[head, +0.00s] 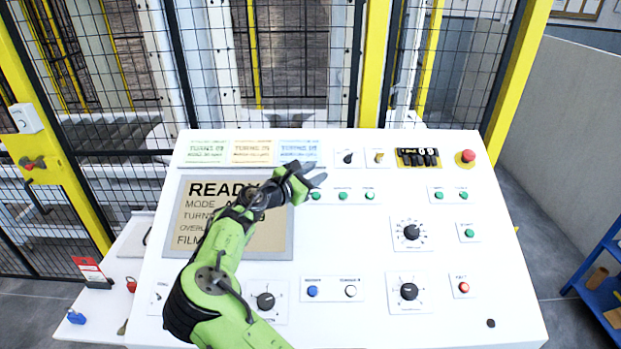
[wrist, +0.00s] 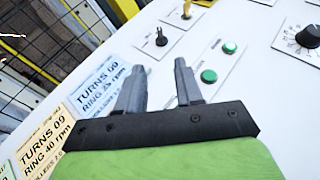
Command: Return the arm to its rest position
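My green arm reaches up over the white control panel (head: 360,250) from the lower edge in the head view. My gripper (head: 318,172) is above the panel near the top right corner of the display. Its two grey fingers stand apart with nothing between them; the wrist view shows the same gap between the fingertips (wrist: 163,72). The display (head: 271,238) reads READY with MODE and TURNS lines below, and my arm hides part of it. I cannot tell whether the fingers touch the panel.
A red mushroom button (head: 467,156) sits at the panel's top right. Knobs such as the dark rotary knob (head: 411,232) and several green buttons cover the right half. A wire-mesh fence with yellow posts (head: 374,65) stands behind. A blue shelf (head: 603,270) is at far right.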

